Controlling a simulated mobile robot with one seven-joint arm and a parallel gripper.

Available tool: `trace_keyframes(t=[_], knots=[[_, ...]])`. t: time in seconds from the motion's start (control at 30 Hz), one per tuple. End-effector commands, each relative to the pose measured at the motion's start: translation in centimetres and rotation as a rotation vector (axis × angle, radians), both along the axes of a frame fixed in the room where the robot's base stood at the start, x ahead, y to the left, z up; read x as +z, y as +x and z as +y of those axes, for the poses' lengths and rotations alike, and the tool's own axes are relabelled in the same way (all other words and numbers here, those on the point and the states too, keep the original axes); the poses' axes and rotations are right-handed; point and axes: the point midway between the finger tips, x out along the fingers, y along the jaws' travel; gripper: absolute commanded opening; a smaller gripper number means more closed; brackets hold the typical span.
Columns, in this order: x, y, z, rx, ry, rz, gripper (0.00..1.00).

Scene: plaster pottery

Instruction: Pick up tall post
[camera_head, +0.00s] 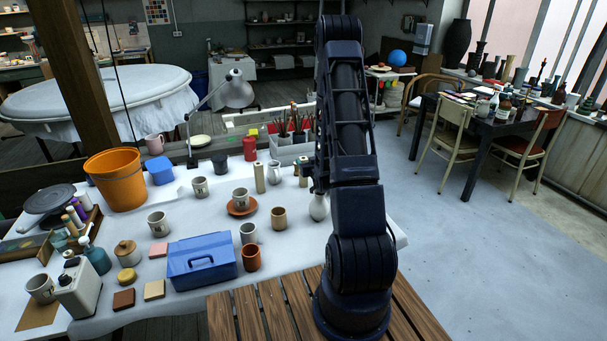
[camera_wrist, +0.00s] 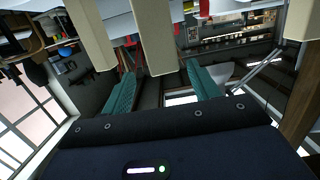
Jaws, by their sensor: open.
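In the wrist view, which is upside down, my gripper (camera_wrist: 158,80) is open, with its two teal fingers apart. A tall pale beige post (camera_wrist: 154,36) reaches toward the gap between the fingertips. I cannot tell whether its end is between them or just beyond, and I see no finger touching it. Two similar pale posts stand to its left (camera_wrist: 90,34) and at the far right (camera_wrist: 299,18). In the head view a tall beige post (camera_head: 259,178) stands upright on the white-covered table. There my arm hides most of the gripper.
The table (camera_head: 200,240) is crowded. Mugs, a cup on an orange saucer (camera_head: 242,212) and a blue toolbox (camera_head: 202,262) stand left of my arm. A red container (camera_head: 249,149) and a brush holder (camera_head: 290,150) are at the back.

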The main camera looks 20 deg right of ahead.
Motion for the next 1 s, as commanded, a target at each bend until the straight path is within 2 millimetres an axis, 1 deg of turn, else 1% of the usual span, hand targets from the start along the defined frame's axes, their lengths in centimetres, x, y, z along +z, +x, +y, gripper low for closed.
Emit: trace_keyframes(t=[0.17,0.3,0.43,0.53,0.77,0.8,0.97,1.0], knots=[[-0.3,1.6,0.2,0.0,0.0,0.001,0.6],[-0.8,3.6,0.5,0.0,0.0,0.001,0.6],[-0.9,5.0,0.5,0.0,0.0,0.0,0.6],[-1.0,5.5,0.5,0.0,0.0,0.001,0.6],[-1.0,5.5,0.5,-0.001,0.0,0.002,0.6],[-1.0,5.5,0.5,-0.001,0.0,0.002,0.53],[-1.0,5.5,0.5,-0.001,0.0,0.002,0.21],[-1.0,5.5,0.5,-0.001,0.0,0.002,0.13]])
